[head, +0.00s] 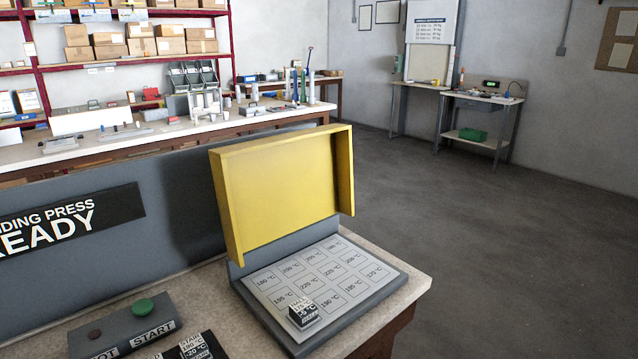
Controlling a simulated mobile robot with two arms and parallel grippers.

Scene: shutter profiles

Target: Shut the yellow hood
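The yellow hood (280,187) stands raised, nearly upright, along the back edge of a grey base. Its hollow side with two side flanges faces me. Below it, the base holds a pale panel (330,283) marked with a grid of temperature labels. A small dark block with white lettering (303,312) stands on the panel near its front left corner. Neither of my grippers shows in the head view.
A control box with a green START button (143,307) sits left of the panel, with another lettered block (196,347) beside it. A grey press panel (120,235) rises behind. A cluttered bench (160,139) stands further back. The floor at right is clear.

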